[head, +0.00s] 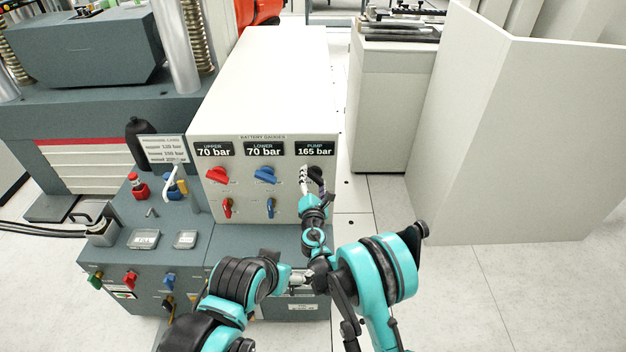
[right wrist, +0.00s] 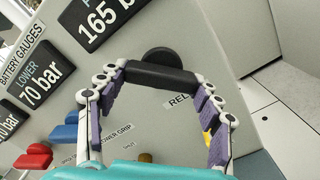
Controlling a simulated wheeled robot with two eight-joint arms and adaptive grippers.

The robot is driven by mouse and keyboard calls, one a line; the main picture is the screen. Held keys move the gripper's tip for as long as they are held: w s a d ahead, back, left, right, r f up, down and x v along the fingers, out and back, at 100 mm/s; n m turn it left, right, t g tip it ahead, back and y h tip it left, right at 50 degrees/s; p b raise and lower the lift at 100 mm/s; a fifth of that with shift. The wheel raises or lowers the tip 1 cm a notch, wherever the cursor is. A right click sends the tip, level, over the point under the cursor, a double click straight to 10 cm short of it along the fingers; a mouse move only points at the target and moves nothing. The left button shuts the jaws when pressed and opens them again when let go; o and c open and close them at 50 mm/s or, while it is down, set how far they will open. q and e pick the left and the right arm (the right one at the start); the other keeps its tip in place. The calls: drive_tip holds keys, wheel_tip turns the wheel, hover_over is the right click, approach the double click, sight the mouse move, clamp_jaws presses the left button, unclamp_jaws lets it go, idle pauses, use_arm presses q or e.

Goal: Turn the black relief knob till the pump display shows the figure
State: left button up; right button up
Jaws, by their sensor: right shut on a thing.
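The black relief knob (right wrist: 160,77) sits on the sloped front panel, with RELIEF lettering partly hidden below it. My right gripper (head: 311,178) reaches it from below. In the right wrist view its fingers (right wrist: 158,80) are shut on the knob's bar, one fingertip at each end. The pump display (head: 315,149) above the knob reads 165 bar. It also shows in the right wrist view (right wrist: 101,20). My left arm comes in at the bottom of the head view. Its end, near a pale part (head: 298,278), is partly hidden by my right arm, so its fingers are unclear.
Upper and lower displays (head: 214,150) both read 70 bar. Red (head: 217,175) and blue (head: 265,175) handles sit left of the relief knob. A pressure card (head: 162,149) stands at left; its last line is unclear. A pale cabinet (head: 520,140) stands right, with open floor before it.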

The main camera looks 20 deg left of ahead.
drive_tip(key=shift+f+n, duration=0.1)
drive_tip(key=shift+n, duration=1.1)
drive_tip(key=o, duration=1.2)
drive_tip(key=shift+c, duration=0.2)
drive_tip(key=v, duration=0.7)
drive_tip(key=shift+s, duration=0.25)
drive_tip(key=shift+d, duration=0.15)
